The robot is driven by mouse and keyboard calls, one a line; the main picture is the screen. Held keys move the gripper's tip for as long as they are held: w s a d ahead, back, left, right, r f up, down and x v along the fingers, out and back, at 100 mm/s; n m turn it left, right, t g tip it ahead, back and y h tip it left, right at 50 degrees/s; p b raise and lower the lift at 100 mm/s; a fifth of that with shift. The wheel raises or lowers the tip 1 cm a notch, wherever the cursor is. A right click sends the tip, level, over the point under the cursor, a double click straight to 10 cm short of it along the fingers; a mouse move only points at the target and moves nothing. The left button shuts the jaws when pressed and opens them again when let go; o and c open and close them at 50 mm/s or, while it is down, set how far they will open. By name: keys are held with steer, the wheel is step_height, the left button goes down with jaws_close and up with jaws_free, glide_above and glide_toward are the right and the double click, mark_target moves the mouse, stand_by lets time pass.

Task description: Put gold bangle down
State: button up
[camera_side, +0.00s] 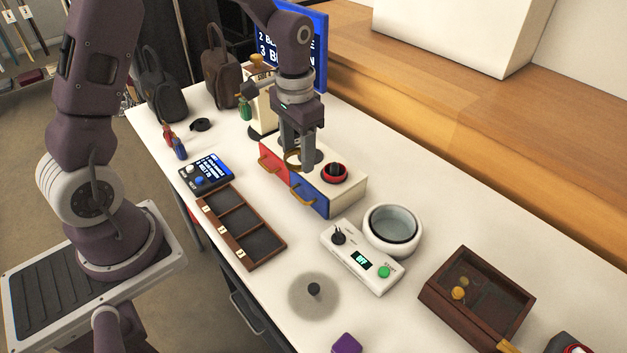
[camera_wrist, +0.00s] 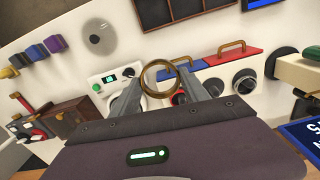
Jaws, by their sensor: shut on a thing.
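The gold bangle (camera_side: 293,159) is a thin ring held between the fingertips of my gripper (camera_side: 298,160). In the wrist view the bangle (camera_wrist: 159,77) shows as an upright ring between the two fingers of my gripper (camera_wrist: 166,84). In the side view it is over or just in front of the white box (camera_side: 345,178) with red and blue drawer fronts. I cannot tell whether the bangle touches the box. The red drawer (camera_side: 272,167) and blue drawer (camera_side: 309,195) have gold handles and look shut.
A three-compartment brown tray (camera_side: 262,261) lies front left of the box. A white control unit (camera_side: 362,257), a round basin (camera_side: 393,214) and a dark glass-topped case (camera_side: 474,298) stand to the right. A small screen device (camera_side: 206,173) and bags (camera_side: 160,88) are left.

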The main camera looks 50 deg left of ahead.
glide_above(390, 234)
step_height(390, 234, down, 9)
steer(key=shift+n, duration=0.4)
step_height(390, 234, down, 11)
steer(key=shift+r, duration=0.2)
steer(key=shift+f, duration=0.15)
steer(key=o, duration=1.2)
step_height(390, 234, up, 12)
steer(key=shift+r, duration=0.2)
